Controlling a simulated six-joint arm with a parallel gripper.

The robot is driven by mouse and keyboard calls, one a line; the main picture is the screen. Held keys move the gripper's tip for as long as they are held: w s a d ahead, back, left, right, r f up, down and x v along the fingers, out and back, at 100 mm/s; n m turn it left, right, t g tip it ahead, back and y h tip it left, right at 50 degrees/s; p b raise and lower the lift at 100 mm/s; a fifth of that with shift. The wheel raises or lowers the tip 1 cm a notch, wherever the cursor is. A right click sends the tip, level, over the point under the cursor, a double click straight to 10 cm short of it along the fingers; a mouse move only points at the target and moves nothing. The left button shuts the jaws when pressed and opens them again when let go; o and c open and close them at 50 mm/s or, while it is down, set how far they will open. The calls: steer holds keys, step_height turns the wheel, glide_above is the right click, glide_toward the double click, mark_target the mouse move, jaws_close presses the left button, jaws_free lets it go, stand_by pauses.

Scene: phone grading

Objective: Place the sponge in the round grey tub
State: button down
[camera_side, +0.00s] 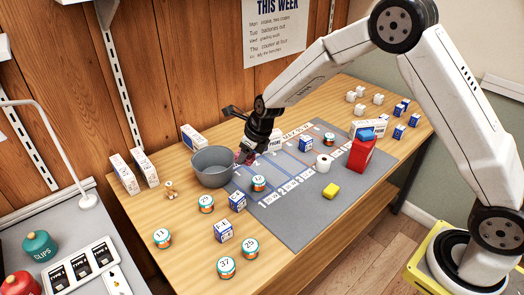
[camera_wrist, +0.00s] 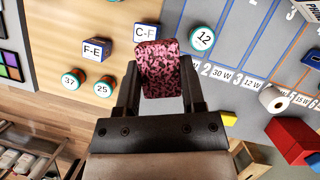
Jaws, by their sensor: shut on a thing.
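The sponge, a pink block with dark speckles (camera_wrist: 162,72), is held between the two fingers of my gripper (camera_wrist: 160,84). In the side view my gripper (camera_side: 247,148) is shut on the sponge (camera_side: 242,157), which shows only as a small pink patch. The round grey tub (camera_side: 212,176) stands on the wooden table, and its visible inside looks empty. My gripper is just right of the tub's rim, close to it; I cannot tell whether the sponge is over the rim or beside it. The tub is not visible in the wrist view.
A grey mat (camera_side: 290,228) with numbered blue lanes lies right of the tub. Several numbered tins, such as one tin (camera_side: 206,203), and small boxes stand around. A red block (camera_side: 361,153), white roll (camera_side: 324,163) and yellow block (camera_side: 331,191) are on the right.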

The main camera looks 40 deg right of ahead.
steer(key=w+a+f, duration=0.1)
steer(key=w+f, duration=0.8)
steer(key=w, duration=0.3)
steer(key=shift+w, duration=0.35)
stand_by(0.4)
steer(key=shift+w+f, duration=0.3)
steer(key=shift+f, duration=1.55)
steer(key=shift+f, duration=0.6)
steer(key=shift+c, duration=2.3)
jaws_free()
